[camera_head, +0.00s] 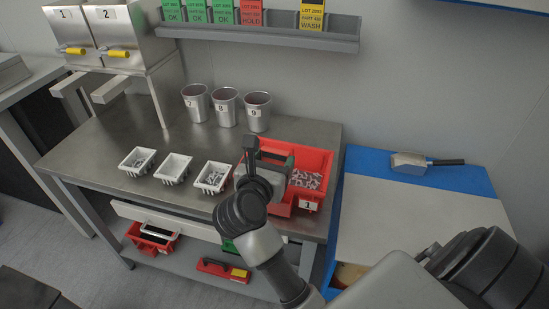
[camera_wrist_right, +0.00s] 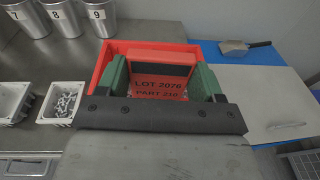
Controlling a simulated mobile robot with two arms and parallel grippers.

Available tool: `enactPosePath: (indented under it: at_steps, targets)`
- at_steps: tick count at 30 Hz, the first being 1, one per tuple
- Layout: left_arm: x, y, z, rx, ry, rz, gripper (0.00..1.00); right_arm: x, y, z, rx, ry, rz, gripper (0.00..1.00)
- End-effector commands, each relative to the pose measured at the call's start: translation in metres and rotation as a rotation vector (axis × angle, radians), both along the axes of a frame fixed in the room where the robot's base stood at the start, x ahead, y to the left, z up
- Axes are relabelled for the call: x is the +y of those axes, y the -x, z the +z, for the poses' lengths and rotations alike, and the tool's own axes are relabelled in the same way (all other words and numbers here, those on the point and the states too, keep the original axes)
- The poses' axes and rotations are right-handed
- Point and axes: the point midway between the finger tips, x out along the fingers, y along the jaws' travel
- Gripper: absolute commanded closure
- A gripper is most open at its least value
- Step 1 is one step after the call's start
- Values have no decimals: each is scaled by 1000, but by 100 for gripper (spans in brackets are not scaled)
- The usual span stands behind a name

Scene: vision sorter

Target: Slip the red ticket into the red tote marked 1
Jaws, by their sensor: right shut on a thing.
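The red tote marked 1 (camera_head: 322,158) stands at the right end of the steel table, with small metal parts inside. My right gripper (camera_head: 276,158) is over its left part and hides some of it. In the right wrist view, the gripper (camera_wrist_right: 160,82) has green fingers shut on the red ticket (camera_wrist_right: 158,87), which reads LOT 2078 PART 210. The ticket overlaps the tote (camera_wrist_right: 104,64) in that view; its lower edge is hidden, so I cannot tell whether it touches the tote. My left gripper is not in view.
Three small white bins (camera_head: 173,168) stand left of the tote. Metal cups (camera_head: 226,107) stand behind them. A wall rack (camera_head: 270,34) holds green, red and yellow tickets. A metal scoop (camera_head: 411,162) lies on the blue-edged table (camera_head: 362,160) at the right.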

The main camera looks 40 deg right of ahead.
Motion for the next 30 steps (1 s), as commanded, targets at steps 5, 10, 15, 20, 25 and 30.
enactPosePath:
  at_steps: [5,10,15,20,25,30]
  targets:
    - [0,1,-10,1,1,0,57,0,0,-12,1,0,1,50]
    - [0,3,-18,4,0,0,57,0,0,-23,2,1,0,50]
    - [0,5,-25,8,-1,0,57,0,0,-33,2,0,-1,50]
    - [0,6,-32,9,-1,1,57,0,0,-42,2,1,0,50]
    - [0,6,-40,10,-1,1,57,0,0,-53,2,1,0,50]
    - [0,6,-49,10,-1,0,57,0,0,-64,1,0,0,50]
